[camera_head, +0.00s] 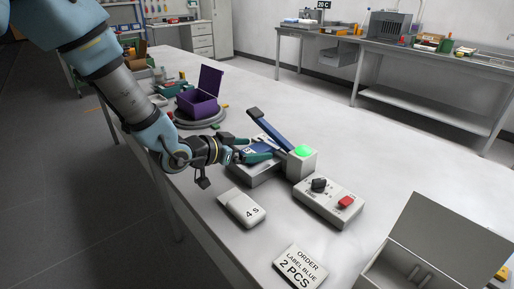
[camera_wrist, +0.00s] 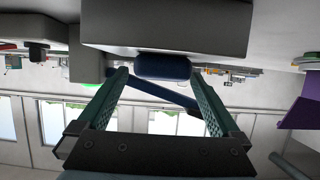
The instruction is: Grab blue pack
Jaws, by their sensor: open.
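A blue pack (camera_head: 264,147) lies on the grey base (camera_head: 257,171) of a press-like device, partly hidden by my gripper. The device's blue lever (camera_head: 268,130) is raised at a slant and has a dark handle end. My gripper (camera_head: 251,149) is at the pack from the left, its teal fingers apart. In the wrist view, which looks upside down, a dark blue rounded end of the pack (camera_wrist: 162,66) shows between the tips of my open gripper (camera_wrist: 157,74). Whether the fingers touch it I cannot tell.
A lit green lamp (camera_head: 303,151) tops a grey block beside the device. A control box (camera_head: 329,201) with a red button, a "4 S" block (camera_head: 241,208), an order sign (camera_head: 299,266) and an open grey box (camera_head: 425,250) stand nearer. A purple box (camera_head: 201,97) stands behind.

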